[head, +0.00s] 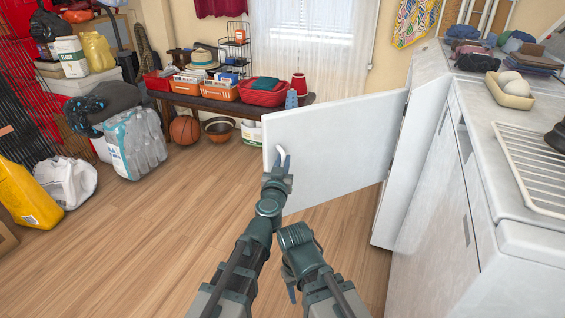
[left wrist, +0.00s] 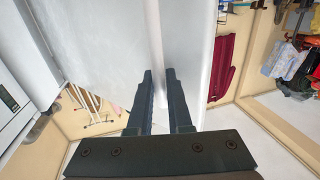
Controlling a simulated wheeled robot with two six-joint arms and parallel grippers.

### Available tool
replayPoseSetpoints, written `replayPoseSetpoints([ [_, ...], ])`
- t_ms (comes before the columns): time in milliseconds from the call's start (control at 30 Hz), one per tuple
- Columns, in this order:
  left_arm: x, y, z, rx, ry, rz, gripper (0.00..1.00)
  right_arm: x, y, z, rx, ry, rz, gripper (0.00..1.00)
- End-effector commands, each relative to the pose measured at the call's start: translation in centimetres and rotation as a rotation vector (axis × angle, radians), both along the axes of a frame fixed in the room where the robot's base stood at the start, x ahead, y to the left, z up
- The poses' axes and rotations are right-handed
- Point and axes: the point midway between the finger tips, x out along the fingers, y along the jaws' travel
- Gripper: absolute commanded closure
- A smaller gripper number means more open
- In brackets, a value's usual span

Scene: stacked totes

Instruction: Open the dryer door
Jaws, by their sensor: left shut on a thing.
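The dryer door (head: 335,140) is a flat white panel. It stands swung wide open, sticking out to the left from the white dryer (head: 405,175) on the right. Its pale curved handle (head: 268,149) is near the door's free edge. My left gripper (head: 281,158) is shut on this handle. In the left wrist view, the handle (left wrist: 157,45) runs between the two dark fingers (left wrist: 160,98), with the white door face behind. My right arm is folded low in the head view, below the door. Its gripper (head: 291,290) is mostly hidden behind the arm, apart from the door.
A white counter (head: 480,100) with a wire rack (head: 535,165) and a tray (head: 510,90) runs along the right. A low bench (head: 230,105) with baskets stands behind the door. Bags (head: 135,145) and a yellow sack (head: 28,193) lie at left. The wooden floor (head: 150,235) between is clear.

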Motion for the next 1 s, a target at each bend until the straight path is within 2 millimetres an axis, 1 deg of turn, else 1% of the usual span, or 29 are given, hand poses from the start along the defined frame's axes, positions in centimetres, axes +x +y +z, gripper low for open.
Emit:
replayPoseSetpoints([
  [467, 0.01, -0.08, 0.01, 0.002, 0.000, -0.001, 1.00, 0.02, 0.01, 0.01, 0.000, 0.000, 0.000, 0.50],
  [500, 0.01, -0.08, 0.01, 0.002, 0.000, -0.001, 0.77, 0.01, 0.00, 0.01, 0.000, 0.000, 0.000, 0.50],
  [533, 0.02, -0.08, 0.01, 0.002, 0.000, -0.001, 0.72, 0.01, 0.00, 0.01, 0.000, 0.000, 0.000, 0.50],
  [567, 0.01, -0.09, 0.01, 0.002, 0.000, -0.001, 0.70, 0.01, 0.00, 0.01, 0.000, 0.000, 0.000, 0.50],
  [833, -0.06, -0.05, 0.00, 0.001, 0.000, -0.001, 0.70, 0.01, 0.00, 0.00, 0.000, 0.000, 0.000, 0.50],
  [1000, -0.85, 0.55, 0.00, 0.001, 0.000, -0.001, 0.70, 0.00, 0.00, 0.00, 0.000, 0.000, 0.000, 0.50],
])
